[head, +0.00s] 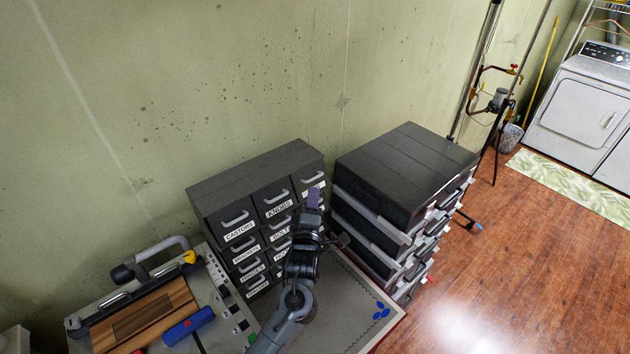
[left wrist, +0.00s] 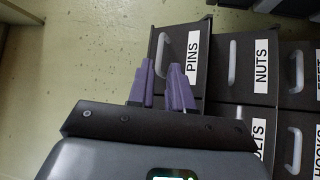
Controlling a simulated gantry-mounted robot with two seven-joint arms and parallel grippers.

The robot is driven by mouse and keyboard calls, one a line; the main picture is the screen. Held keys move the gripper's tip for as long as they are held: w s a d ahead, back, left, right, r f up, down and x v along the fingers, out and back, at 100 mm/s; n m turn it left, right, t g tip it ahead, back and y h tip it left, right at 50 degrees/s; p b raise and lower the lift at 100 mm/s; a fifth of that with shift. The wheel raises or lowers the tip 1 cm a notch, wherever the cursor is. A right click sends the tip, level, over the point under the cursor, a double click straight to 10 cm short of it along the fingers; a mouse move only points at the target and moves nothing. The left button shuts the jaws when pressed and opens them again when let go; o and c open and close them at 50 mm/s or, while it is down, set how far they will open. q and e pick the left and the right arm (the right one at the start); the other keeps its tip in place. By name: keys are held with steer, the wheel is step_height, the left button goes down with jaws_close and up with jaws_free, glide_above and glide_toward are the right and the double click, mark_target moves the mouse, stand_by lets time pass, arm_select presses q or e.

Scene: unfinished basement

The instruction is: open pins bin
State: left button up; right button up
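The pins bin (head: 311,168) is the top right drawer of a dark grey drawer cabinet (head: 248,176) in the head view, and its front looks flush with its neighbours. Its label is mostly hidden there by my left gripper (head: 313,197). In the left wrist view the pins bin (left wrist: 186,36) shows its PINS label and a grey bar handle (left wrist: 163,50). My left gripper (left wrist: 162,75) has its two purple fingers apart, with the near end of the handle in line with the gap between them. I cannot tell whether they touch it. My right gripper is out of view.
The nuts bin (left wrist: 252,62) sits beside the pins bin. A larger black drawer unit (head: 405,165) stands close on the right. A board with a blue block (head: 188,325) lies at the left. The wall (head: 230,90) is right behind the cabinet.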

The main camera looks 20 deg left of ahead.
mark_target(315, 184)
arm_select(q)
steer(key=shift+p+x, duration=0.5)
steer(key=shift+x, duration=2.3)
steer(key=shift+c, duration=0.5)
jaws_close()
